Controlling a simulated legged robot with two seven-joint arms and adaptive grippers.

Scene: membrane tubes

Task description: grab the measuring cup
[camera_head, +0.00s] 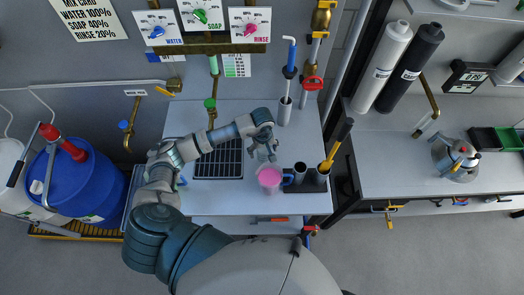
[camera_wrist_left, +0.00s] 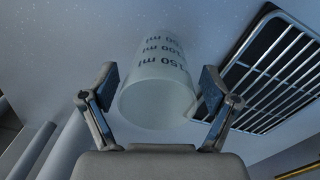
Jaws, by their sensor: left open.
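The measuring cup (camera_wrist_left: 160,72) shows in the left wrist view as a pale, translucent cup with "150 ml" printed on its side. It sits between the spread fingers, with a gap to each. The open fingers also show in the left wrist view (camera_wrist_left: 158,90). The cup's contents cannot be told. My right gripper is out of view.
A dark holder with tubes (camera_head: 300,173) and a yellow-handled tool (camera_head: 337,144) stands close right of the cup. A drain grate (camera_head: 218,160) lies left on the counter (camera_head: 190,118). A blue-topped pipe (camera_head: 288,75) rises behind. A blue drum (camera_head: 80,185) stands left.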

